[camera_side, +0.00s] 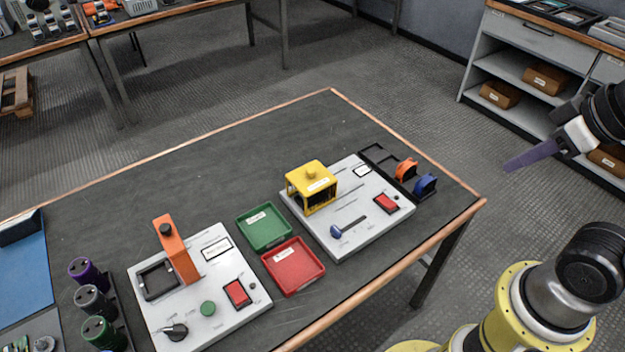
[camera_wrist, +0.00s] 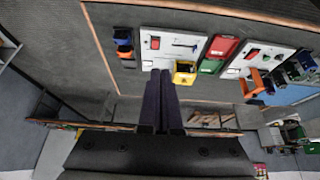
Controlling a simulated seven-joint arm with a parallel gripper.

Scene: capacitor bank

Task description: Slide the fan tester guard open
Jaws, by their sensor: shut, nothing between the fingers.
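The fan tester, I take it, is the white panel (camera_side: 343,239) on the right part of the table. A yellow cage-like guard (camera_side: 311,183) with a knob on top stands at its back left corner. What is inside the guard is mostly hidden. A blue-knobbed lever (camera_side: 337,231) and a red switch (camera_side: 387,203) are in front of it. My gripper (camera_side: 508,168) is shut and empty, in the air right of the table, well apart from the guard. The wrist view shows my gripper's dark fingers (camera_wrist: 161,72) together, with the guard (camera_wrist: 184,76) just right of the tips in the picture.
An orange fan (camera_side: 405,169) and a blue fan (camera_side: 425,184) sit in a black rack beside the panel. Green (camera_side: 264,245) and red (camera_side: 312,270) trays lie left of it. The table's back is clear.

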